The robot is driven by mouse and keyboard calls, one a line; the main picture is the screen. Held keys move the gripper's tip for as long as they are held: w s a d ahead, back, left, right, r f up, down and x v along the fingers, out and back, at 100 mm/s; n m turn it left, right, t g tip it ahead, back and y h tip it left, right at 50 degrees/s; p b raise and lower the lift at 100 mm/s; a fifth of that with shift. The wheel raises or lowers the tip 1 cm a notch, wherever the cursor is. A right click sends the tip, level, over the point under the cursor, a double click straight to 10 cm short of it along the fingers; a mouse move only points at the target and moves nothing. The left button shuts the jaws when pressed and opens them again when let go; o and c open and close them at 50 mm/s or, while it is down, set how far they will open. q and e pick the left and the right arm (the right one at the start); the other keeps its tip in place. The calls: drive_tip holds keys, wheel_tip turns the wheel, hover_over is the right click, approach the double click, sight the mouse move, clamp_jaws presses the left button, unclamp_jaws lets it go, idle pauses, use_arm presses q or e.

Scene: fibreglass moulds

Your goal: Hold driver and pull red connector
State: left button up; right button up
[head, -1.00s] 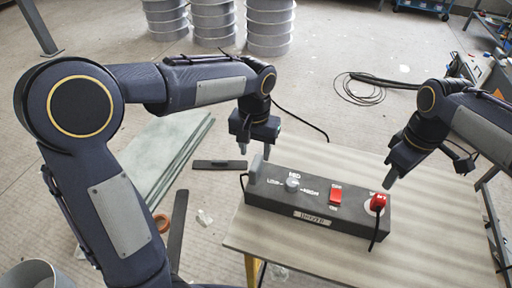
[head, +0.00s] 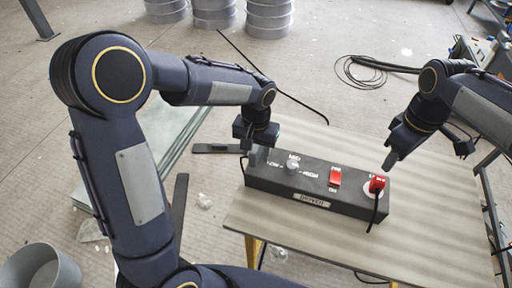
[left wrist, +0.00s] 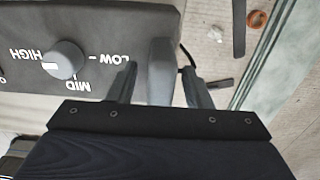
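The driver (head: 318,187) is a long black box on the table, with a knob (head: 293,161), a red switch (head: 335,178) and a grey upright handle (head: 258,156) at its left end. The red connector (head: 377,184) sits in a round pale socket at the box's right end, its black cable hanging over the front. My left gripper (head: 257,147) is down at the handle. In the left wrist view its open fingers (left wrist: 160,86) stand either side of the handle (left wrist: 160,70), with gaps showing. My right gripper (head: 388,166) points down just above the connector; its finger opening is unclear.
The pale table (head: 430,220) has free room in front of and right of the driver. A black cable coil (head: 362,72) lies on the floor behind. Greenish sheets (head: 150,150) lie on the floor at left, and a grey bucket (head: 40,270) stands at lower left.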

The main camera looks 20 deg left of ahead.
sight(377, 185)
use_arm(q)
clamp_jaws()
idle(1.2)
use_arm(e)
drive_tip(key=shift+o, duration=1.6)
drive_tip(key=m, duration=0.2)
drive_tip(key=f+m, duration=0.1)
drive_tip(key=m, duration=0.2)
drive_tip(key=shift+f+m, duration=0.15)
drive_tip(key=shift+m, duration=0.15)
drive_tip(key=m, duration=0.2)
drive_tip(key=f+m, duration=0.1)
drive_tip(key=m, duration=0.2)
